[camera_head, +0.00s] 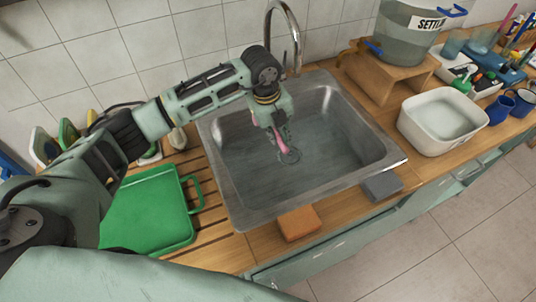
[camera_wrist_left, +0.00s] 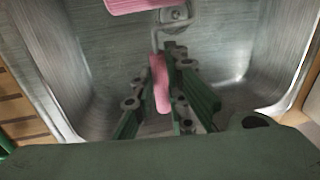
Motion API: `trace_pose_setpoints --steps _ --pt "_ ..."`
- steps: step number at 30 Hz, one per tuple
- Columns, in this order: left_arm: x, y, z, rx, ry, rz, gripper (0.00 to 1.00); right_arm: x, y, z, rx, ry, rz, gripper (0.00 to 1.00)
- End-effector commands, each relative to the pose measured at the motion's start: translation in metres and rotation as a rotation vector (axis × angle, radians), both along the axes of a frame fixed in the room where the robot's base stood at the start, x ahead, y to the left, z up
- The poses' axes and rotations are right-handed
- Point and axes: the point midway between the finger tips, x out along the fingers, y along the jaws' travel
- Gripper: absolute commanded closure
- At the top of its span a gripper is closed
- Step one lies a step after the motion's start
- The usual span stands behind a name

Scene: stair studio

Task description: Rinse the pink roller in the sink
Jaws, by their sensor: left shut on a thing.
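My left gripper (camera_head: 272,121) reaches in over the steel sink (camera_head: 225,160) and is shut on the pink roller (camera_head: 283,145). In the left wrist view the roller's pink handle (camera_wrist_left: 160,84) lies between the fingers of my left gripper (camera_wrist_left: 166,88). A bent metal rod leads from the handle to the pink roller head (camera_wrist_left: 140,4), which is cut off by the top edge. The roller hangs inside the sink, above the drain (camera_head: 290,156). The faucet (camera_head: 285,20) stands behind the sink; no water stream shows. My right gripper is not in view.
A green tray (camera_head: 150,207) lies left of the sink. An orange sponge (camera_head: 298,223) and a grey block (camera_head: 382,186) sit along the front edge. A white basin (camera_head: 440,122) and a water container (camera_head: 405,30) on a wooden stand (camera_head: 385,75) are to the right.

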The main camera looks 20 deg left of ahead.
Motion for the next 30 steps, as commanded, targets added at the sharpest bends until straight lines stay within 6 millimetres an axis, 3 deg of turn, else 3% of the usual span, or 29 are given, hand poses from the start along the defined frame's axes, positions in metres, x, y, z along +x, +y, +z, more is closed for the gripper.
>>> trace_pose_setpoints --steps 11,24,30 --pt "0.000 0.000 0.001 -0.001 -0.001 0.000 1.00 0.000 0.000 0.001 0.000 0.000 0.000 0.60" --pt "0.000 0.000 0.039 -0.001 -0.001 0.000 1.00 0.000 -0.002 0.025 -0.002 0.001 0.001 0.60" --pt "0.000 0.000 0.040 0.000 0.000 0.000 1.00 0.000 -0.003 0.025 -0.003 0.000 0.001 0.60"
